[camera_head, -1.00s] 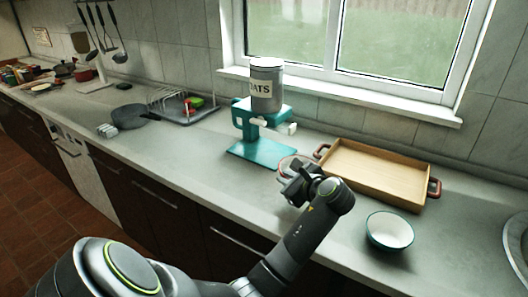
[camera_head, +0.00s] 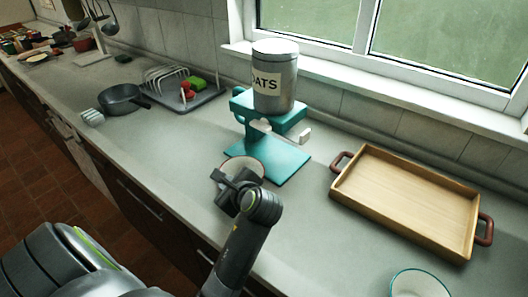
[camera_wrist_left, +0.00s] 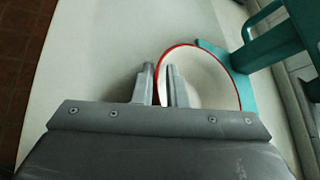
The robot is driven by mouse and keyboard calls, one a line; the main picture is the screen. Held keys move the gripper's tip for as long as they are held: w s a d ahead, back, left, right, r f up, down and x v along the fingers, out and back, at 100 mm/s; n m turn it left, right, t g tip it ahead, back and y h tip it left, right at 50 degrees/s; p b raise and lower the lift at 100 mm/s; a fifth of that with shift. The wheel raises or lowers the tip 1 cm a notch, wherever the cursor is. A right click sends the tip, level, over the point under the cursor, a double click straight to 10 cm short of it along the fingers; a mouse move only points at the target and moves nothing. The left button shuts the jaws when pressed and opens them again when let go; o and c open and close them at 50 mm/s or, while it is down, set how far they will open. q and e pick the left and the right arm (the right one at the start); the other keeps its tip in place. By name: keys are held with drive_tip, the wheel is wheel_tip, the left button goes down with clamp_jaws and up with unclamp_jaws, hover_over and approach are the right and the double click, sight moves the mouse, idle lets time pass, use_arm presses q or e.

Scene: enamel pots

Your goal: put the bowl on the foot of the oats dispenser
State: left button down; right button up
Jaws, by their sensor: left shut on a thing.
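The oats dispenser has a grey canister labelled OATS (camera_head: 274,78) on a teal stand, with a flat teal foot (camera_head: 285,160) on the counter. My left gripper (camera_head: 240,182) is just in front of the foot, shut on the rim of a white bowl with a red rim (camera_head: 252,163). In the left wrist view the two fingers (camera_wrist_left: 163,84) straddle the left wall of this bowl (camera_wrist_left: 205,75), and the teal foot (camera_wrist_left: 240,85) shows right beside and partly behind it. I cannot tell whether the bowl touches the counter. My right gripper is not in view.
A wooden tray (camera_head: 400,190) with brown handles lies right of the dispenser. A second white bowl with a teal rim (camera_head: 418,284) stands at the front right. A dark pan (camera_head: 122,98) and a dish rack (camera_head: 185,95) are at the left. The counter left of the foot is clear.

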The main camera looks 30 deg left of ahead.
sight(256, 160)
use_arm(q)
drive_tip(key=w, duration=0.7)
drive_tip(key=w+d, duration=0.1)
drive_tip(key=w, duration=0.3)
drive_tip(key=shift+w, duration=0.1)
drive_tip(key=w, duration=0.4)
drive_tip(key=shift+w+d, duration=0.1)
drive_tip(key=shift+f, duration=0.3)
drive_tip(key=shift+p, duration=0.3)
drive_tip(key=c, duration=1.8)
unclamp_jaws()
drive_tip(key=shift+f, duration=0.15)
drive_tip(key=o, duration=0.3)
drive_tip(key=shift+o, duration=0.2)
